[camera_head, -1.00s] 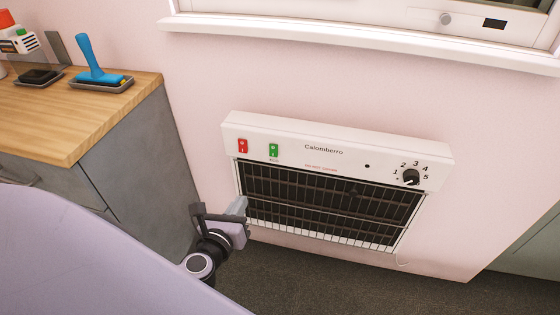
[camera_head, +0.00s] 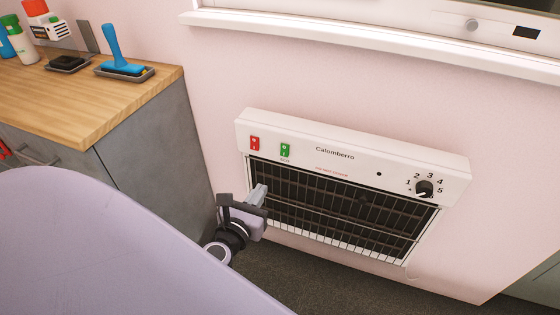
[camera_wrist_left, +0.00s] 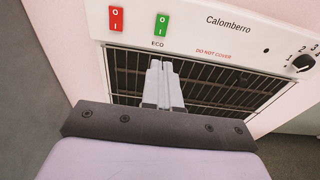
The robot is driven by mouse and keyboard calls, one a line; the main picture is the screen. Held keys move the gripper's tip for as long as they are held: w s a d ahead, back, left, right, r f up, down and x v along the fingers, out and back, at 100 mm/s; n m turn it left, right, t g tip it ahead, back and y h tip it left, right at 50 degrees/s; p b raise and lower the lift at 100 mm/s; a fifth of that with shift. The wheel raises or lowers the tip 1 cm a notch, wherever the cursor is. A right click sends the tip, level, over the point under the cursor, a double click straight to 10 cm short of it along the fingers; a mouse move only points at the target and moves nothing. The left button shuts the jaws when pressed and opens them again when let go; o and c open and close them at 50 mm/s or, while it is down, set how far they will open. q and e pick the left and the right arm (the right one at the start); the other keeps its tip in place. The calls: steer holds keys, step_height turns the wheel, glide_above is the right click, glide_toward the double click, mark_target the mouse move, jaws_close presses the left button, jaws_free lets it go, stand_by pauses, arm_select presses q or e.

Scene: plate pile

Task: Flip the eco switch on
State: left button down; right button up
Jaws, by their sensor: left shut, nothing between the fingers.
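The green eco switch (camera_head: 285,150) sits on the top panel of a white wall heater (camera_head: 350,143), to the right of a red switch (camera_head: 255,144). The eco switch also shows in the left wrist view (camera_wrist_left: 162,25), above the label ECO. My left gripper (camera_head: 262,190) is shut and empty, in front of the heater's left grille, below the eco switch. In the left wrist view its closed fingertips (camera_wrist_left: 160,66) point up toward the switch, with a small visible gap below the label. My right gripper is not in view.
A black dial (camera_head: 424,188) is at the heater's right end. A wooden counter (camera_head: 130,85) over grey cabinets stands on the left, holding a blue-handled brush (camera_head: 115,50). A white window sill (camera_head: 370,42) runs above the heater.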

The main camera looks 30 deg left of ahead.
mark_target(283, 154)
arm_select(q)
steer(key=b+x, duration=0.1)
steer(key=x, duration=1.3)
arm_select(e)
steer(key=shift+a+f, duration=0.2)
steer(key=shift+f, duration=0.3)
arm_select(q)
steer(key=shift+s, duration=0.1)
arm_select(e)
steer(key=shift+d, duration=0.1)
arm_select(q)
steer(key=b, duration=0.3)
steer(key=shift+f, duration=0.35)
steer(key=shift+w+a+t+b, duration=0.1)
steer(key=shift+w+t+b, duration=0.2)
steer(key=shift+b, duration=0.2)
steer(key=shift+r+y+b, duration=0.1)
steer(key=shift+y+b, duration=0.2)
steer(key=shift+a+r, duration=0.1)
steer(key=shift+r, duration=0.2)
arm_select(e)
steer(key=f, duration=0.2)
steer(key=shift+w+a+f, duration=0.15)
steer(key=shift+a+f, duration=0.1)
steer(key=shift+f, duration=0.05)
